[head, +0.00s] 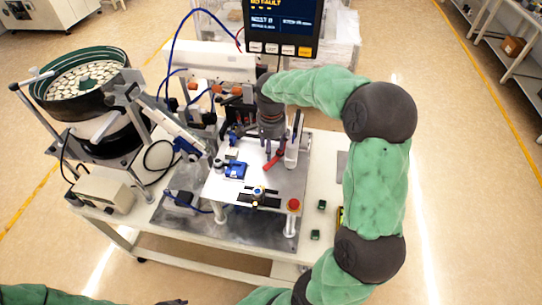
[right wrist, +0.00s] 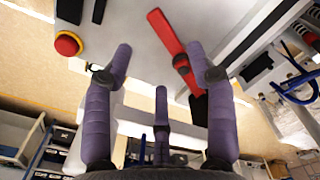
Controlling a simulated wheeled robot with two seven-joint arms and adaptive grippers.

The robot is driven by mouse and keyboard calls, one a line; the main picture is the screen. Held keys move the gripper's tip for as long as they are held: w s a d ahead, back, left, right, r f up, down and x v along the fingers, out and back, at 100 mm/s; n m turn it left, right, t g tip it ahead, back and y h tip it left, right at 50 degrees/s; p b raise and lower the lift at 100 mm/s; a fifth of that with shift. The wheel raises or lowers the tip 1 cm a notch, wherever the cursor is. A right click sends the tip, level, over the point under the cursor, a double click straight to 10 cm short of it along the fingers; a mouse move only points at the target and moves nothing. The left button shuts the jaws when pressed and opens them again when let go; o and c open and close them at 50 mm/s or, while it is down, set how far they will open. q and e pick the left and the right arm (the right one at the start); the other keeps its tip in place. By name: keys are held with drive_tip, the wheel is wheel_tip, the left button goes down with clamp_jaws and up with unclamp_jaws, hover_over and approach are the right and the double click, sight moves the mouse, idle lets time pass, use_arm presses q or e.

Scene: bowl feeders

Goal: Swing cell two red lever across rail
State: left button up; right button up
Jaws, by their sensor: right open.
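The red lever (head: 273,160) lies at a slant on the pale top plate, just right of the blue block. It also shows in the right wrist view (right wrist: 165,34) as a flat red bar with a dark round hub, reaching up to the left. My right gripper (head: 271,139) hangs over the plate just behind the lever. Its purple fingers are spread in the right wrist view (right wrist: 162,62), with the lever showing between the two upper fingertips, closer to the right one. I cannot tell whether a finger touches it.
A red button (head: 293,204) stands at the plate's right front corner. A blue block (head: 235,169) sits left of the lever, and a white upright cylinder (head: 292,152) stands beside the gripper. The bowl feeder (head: 75,105) is at left. The screen (head: 283,25) hangs behind.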

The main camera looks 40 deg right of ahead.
sight(279, 153)
drive_tip(key=shift+r, duration=2.15)
drive_tip(key=shift+c, duration=0.3)
drive_tip(key=c, duration=0.5)
drive_tip(key=shift+w+n, duration=0.25)
drive_tip(key=shift+n, duration=0.05)
drive_tip(key=c, duration=0.5)
drive_tip(key=shift+w+f+n, duration=0.1)
drive_tip(key=shift+w+n, duration=0.2)
drive_tip(key=shift+n, duration=0.2)
clamp_jaws()
drive_tip(key=w+a+f+n+g+b, duration=0.25)
drive_tip(key=w+n, duration=0.75)
drive_tip(key=n, duration=0.6)
drive_tip(key=x, duration=0.3)
drive_tip(key=b+x, duration=0.1)
drive_tip(key=x, duration=0.3)
drive_tip(key=d+x, duration=0.1)
drive_tip(key=x, duration=0.2)
drive_tip(key=shift+s+f+b, duration=0.25)
drive_tip(key=shift+s+b, duration=0.05)
drive_tip(key=shift+s, duration=0.15)
drive_tip(key=shift+s+d+r, duration=0.1)
drive_tip(key=shift+s+d, duration=0.05)
drive_tip(key=shift+s, duration=0.75)
drive_tip(key=shift+s+d+r, duration=0.1)
drive_tip(key=shift+s+d, duration=0.05)
drive_tip(key=shift+s, duration=0.75)
